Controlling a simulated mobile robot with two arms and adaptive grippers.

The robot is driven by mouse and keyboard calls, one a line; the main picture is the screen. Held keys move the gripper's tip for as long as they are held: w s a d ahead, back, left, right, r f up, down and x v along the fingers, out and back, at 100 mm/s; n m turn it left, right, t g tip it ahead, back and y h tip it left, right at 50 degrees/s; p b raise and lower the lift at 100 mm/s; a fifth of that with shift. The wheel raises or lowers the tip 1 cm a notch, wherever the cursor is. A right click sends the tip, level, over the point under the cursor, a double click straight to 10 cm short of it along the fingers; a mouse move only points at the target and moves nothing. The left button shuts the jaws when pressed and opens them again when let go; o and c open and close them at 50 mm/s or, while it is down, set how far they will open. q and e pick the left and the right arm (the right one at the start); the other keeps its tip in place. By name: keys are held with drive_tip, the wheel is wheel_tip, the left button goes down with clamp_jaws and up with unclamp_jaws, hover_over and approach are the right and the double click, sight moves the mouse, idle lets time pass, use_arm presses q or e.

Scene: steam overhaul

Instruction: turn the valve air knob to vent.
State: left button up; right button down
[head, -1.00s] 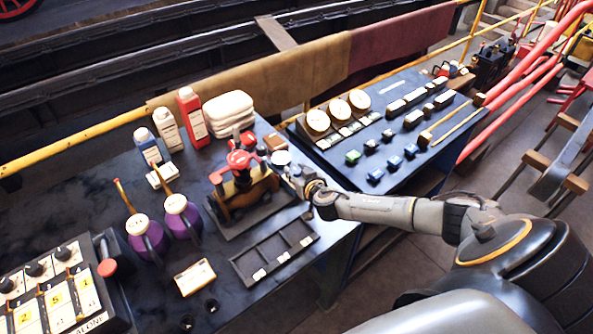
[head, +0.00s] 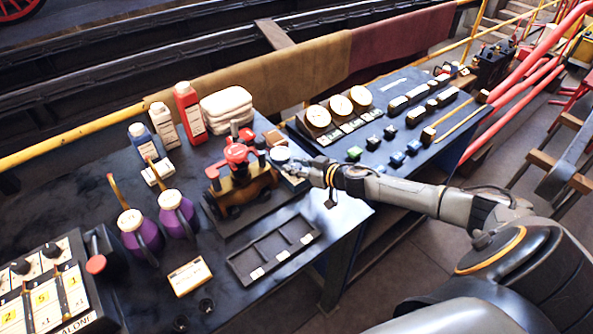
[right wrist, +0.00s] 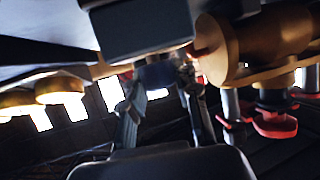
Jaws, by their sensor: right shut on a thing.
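The valve (head: 240,184) is a brass-coloured body with red handles on top, standing on a dark base on the table. Its brass body and red handles also show in the right wrist view (right wrist: 262,45). My right gripper (head: 291,170) is at the valve's right end, beside a pale round cap (head: 280,154). In the right wrist view its two fingers (right wrist: 160,88) are shut around a small dark blue-grey piece, the air knob (right wrist: 158,72). The knob's marking and its vent position cannot be read. My left gripper is not in view.
A dark compartment tray (head: 273,250) lies in front of the valve. Purple cans (head: 177,215), bottles (head: 188,108) and folded white cloths (head: 227,104) stand left and behind.

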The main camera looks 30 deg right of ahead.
drive_tip(key=shift+w+d+r+n+g+y, duration=0.15)
drive_tip(key=shift+n+g+y, duration=0.25)
drive_tip(key=shift+n+y, duration=0.6)
drive_tip(key=shift+n+g+y+b, duration=0.5)
drive_tip(key=shift+n+y+b, duration=0.1)
drive_tip(key=shift+n+y, duration=0.25)
drive_tip(key=shift+f+n+g+y+b, duration=0.25)
drive_tip(key=shift+n+g+y+b, duration=0.35)
drive_tip(key=shift+n+y+b, duration=0.4)
drive_tip(key=shift+r+n+g+y+b, duration=0.15)
drive_tip(key=shift+n+g+y+b, duration=0.4)
drive_tip(key=shift+n+g+b, duration=0.15)
drive_tip(key=c, duration=1)
unclamp_jaws()
